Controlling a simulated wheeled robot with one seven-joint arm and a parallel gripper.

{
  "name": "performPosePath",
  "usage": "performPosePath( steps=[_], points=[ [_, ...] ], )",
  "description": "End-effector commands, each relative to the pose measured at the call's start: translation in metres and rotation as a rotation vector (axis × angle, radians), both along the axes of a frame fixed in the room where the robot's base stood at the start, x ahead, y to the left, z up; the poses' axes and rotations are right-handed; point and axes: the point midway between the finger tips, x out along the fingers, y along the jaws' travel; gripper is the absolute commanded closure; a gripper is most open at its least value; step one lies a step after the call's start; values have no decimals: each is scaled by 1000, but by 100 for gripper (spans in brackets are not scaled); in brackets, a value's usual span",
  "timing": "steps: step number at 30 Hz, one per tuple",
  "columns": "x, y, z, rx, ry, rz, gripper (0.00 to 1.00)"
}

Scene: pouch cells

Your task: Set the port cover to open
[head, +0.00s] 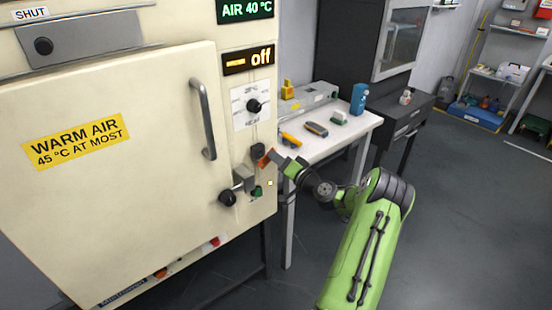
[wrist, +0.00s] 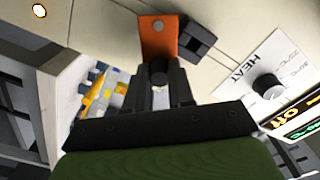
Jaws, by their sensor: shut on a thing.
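The port cover looks to be the orange flap with a round silver pivot on the cream cabinet's front. It shows in the wrist view (wrist: 157,45) and, small, in the head view (head: 265,158). A dark block (wrist: 195,41) sits right beside the flap; it also shows in the head view (head: 257,150). My gripper (wrist: 158,82) is shut on the flap's dark knob, at the end away from the pivot. In the head view my gripper (head: 277,161) reaches the cabinet's right edge. Whether an opening lies behind the flap is hidden.
The cabinet door (head: 100,150) is shut, with a long handle (head: 203,118) and a latch (head: 241,180) below. A HEAT dial (head: 254,106) is above the flap. A white bench (head: 335,125) with small items stands behind my gripper. Open floor lies right.

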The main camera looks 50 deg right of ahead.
Motion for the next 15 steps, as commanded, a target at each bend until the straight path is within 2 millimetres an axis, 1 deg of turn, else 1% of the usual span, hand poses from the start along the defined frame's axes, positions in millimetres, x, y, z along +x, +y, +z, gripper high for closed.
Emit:
performPosePath(
  steps=[9, 15],
  points=[
    [-1, -6, -12, 278, -30, -1, 100],
    [-1, -7, -19, 411, -44, -2, 100]
  ],
)
